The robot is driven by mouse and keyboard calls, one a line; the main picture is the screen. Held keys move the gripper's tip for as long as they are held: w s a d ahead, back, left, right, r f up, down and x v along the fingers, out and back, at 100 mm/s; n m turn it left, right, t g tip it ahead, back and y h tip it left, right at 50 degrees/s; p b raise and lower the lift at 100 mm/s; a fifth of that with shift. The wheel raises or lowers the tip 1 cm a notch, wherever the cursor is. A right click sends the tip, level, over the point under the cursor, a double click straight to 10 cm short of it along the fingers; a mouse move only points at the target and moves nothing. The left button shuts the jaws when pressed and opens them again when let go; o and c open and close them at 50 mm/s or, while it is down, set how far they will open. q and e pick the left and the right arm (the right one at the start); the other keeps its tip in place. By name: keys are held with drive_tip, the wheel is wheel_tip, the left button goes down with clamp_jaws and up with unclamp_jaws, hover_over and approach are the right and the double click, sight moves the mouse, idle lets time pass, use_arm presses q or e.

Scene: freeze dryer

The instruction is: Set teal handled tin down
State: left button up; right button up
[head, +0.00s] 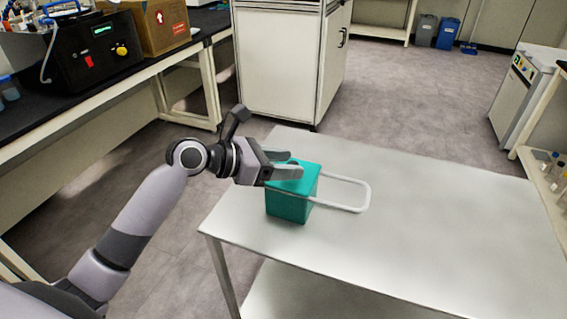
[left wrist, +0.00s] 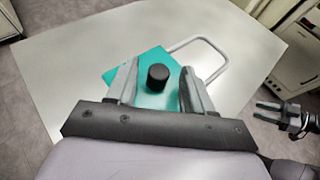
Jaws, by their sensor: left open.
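The teal tin (head: 290,206) stands upright on the white table, with a pale loop handle (head: 366,196) reaching out to its right. The tin's teal top (left wrist: 150,62) and handle (left wrist: 222,52) also show in the left wrist view. A black knob (left wrist: 158,76) shows over the top, between my fingers. My left gripper (head: 296,165) is open at the tin's top; its fingers (left wrist: 160,88) are on either side of the knob, with gaps. My right gripper (left wrist: 268,112) shows at the right edge of the left wrist view, its fingers apart and empty.
The white table (head: 430,230) is otherwise bare, with free room right of the tin. A white cabinet (head: 280,60) stands behind it. A dark bench at left holds a black device (head: 85,50) and a cardboard box (head: 155,22). A white appliance (head: 520,90) stands at right.

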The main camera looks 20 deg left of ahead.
use_arm(q)
drive_tip(key=v, duration=1.2)
drive_tip(key=shift+p, duration=0.4)
drive_tip(key=s+f+m, duration=0.1)
drive_tip(key=f+m, duration=0.1)
drive_tip(key=f, duration=0.1)
drive_tip(key=s+d+f+m+g+y, duration=0.1)
drive_tip(key=s+f+m, duration=0.1)
drive_tip(key=f, duration=0.1)
drive_tip(key=s+d+f+m+y, duration=0.1)
drive_tip(key=f+m, duration=0.2)
drive_tip(key=shift+s+d+g, duration=0.25)
drive_tip(key=shift+g, duration=0.05)
drive_tip(key=s+f+m+g+y, duration=0.2)
drive_tip(key=s+f+m+y, duration=0.3)
drive_tip(key=s+m, duration=0.5)
drive_tip(key=s+f+m+g+y, duration=0.2)
drive_tip(key=s+f+m+y, duration=0.1)
drive_tip(key=s+f+m, duration=0.55)
drive_tip(key=w+d+f+m+t+h+p, duration=0.2)
drive_tip(key=w+f+m+t+p, duration=0.1)
drive_tip(key=w+t, duration=0.3)
drive_tip(key=shift+f+t, duration=0.5)
drive_tip(key=shift+f, duration=0.3)
